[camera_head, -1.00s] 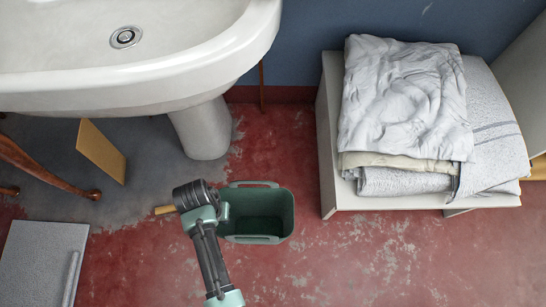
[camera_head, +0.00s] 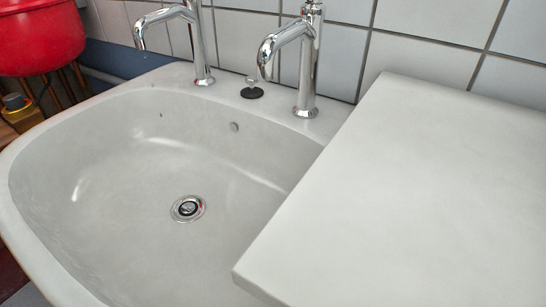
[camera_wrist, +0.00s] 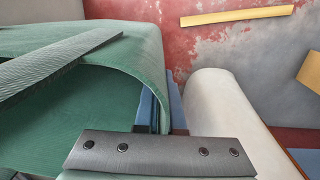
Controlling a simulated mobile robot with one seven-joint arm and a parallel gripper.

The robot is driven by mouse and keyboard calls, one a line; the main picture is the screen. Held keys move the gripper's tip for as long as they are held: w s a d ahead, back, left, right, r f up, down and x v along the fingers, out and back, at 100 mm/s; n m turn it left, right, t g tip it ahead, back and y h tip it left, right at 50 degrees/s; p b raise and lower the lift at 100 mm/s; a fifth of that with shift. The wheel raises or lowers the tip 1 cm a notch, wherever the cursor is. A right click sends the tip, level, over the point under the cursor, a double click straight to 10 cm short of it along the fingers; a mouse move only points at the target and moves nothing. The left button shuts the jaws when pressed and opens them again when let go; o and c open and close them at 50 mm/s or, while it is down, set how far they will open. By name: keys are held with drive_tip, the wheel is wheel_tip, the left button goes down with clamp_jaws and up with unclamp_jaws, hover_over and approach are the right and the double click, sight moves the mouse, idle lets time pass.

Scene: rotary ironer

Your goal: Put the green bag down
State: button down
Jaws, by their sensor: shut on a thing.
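The green bag (camera_wrist: 140,48) fills the left of the wrist view, close to the camera. It looks like an open, stiff-walled container with a rounded rim. My gripper (camera_wrist: 112,88) is shut on the green bag, with one grey finger at the upper left and the other along the bottom edge. The bag's base is out of view, so I cannot tell whether it touches the floor. Neither the bag nor my gripper shows in the head view.
The white sink pedestal (camera_wrist: 232,115) stands close right of the bag. A wooden strip (camera_wrist: 237,15) lies on the red and grey floor. In the head view are the sink basin (camera_head: 130,200), two taps, a white slab (camera_head: 420,190) and a red tub (camera_head: 40,35).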

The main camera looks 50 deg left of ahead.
wheel_tip(320, 180, down, 10)
drive_tip(key=b, duration=0.6)
drive_tip(key=shift+b, duration=0.3)
drive_tip(key=c, duration=1.5)
unclamp_jaws()
drive_tip(key=shift+f, duration=0.15)
drive_tip(key=o, duration=0.5)
drive_tip(key=r+p, duration=0.7)
drive_tip(key=r, duration=0.5)
drive_tip(key=shift+a+r, duration=0.2)
drive_tip(key=shift+s, duration=0.1)
